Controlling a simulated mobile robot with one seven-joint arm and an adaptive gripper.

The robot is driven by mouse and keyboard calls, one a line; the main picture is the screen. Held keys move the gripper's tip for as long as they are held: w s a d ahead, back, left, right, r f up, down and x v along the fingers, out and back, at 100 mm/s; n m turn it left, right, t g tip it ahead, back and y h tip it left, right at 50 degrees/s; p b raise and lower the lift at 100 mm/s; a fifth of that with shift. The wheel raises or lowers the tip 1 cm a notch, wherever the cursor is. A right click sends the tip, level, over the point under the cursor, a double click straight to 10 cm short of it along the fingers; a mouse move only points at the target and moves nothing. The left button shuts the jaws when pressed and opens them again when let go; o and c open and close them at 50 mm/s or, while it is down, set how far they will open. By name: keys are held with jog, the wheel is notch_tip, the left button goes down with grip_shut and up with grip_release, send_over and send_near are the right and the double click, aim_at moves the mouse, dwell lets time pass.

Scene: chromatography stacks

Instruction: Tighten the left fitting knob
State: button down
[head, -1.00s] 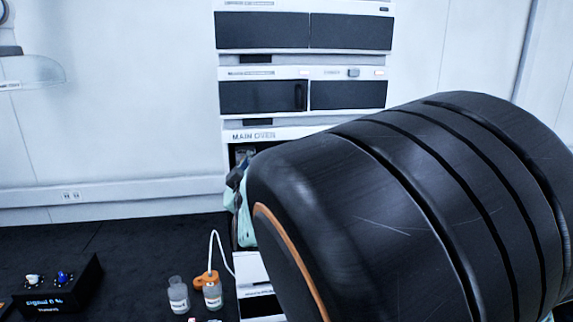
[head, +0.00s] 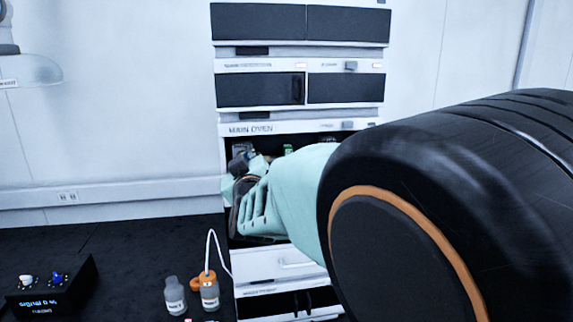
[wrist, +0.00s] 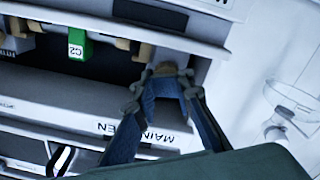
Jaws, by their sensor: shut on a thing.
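The main oven compartment (head: 330,139) is open in the head view, and my gripper (head: 240,166) reaches into its left part. My arm covers much of the oven's right side in the head view.
The oven's front panel marked MAIN OVEN (wrist: 150,133) lies close by my fingers. White drawers (head: 283,262) are below the opening. Two bottles (head: 175,296) and a black control box (head: 52,288) stand on the dark bench at left.

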jog(key=m+b, duration=0.2)
jog(key=m, duration=0.1)
jog(key=f+m+b, duration=0.1)
jog(key=b, duration=0.1)
jog(key=shift+s+a+f, duration=0.1)
jog(key=shift+s+a, duration=0.1)
jog(key=shift+a, duration=0.15)
jog(key=m+b, duration=0.3)
jog(key=m, duration=0.2)
jog(key=shift+r, duration=0.2)
jog(key=m+b, duration=0.2)
jog(key=m, duration=0.1)
jog(key=m+b, duration=0.2)
jog(key=shift+r, duration=0.3)
jog(key=shift+r+m+b, duration=0.15)
jog(key=shift+m+b, duration=0.3)
jog(key=shift+m, duration=0.55)
jog(key=shift+r+m+b, duration=0.1)
jog(key=shift+m+b, duration=0.3)
jog(key=shift+m, duration=0.6)
jog(key=shift+r, duration=0.1)
jog(key=c, duration=1.9)
grip_release()
jog(key=shift+c, duration=0.2)
jog(key=shift+f, duration=0.2)
jog(key=shift+d+f, duration=0.1)
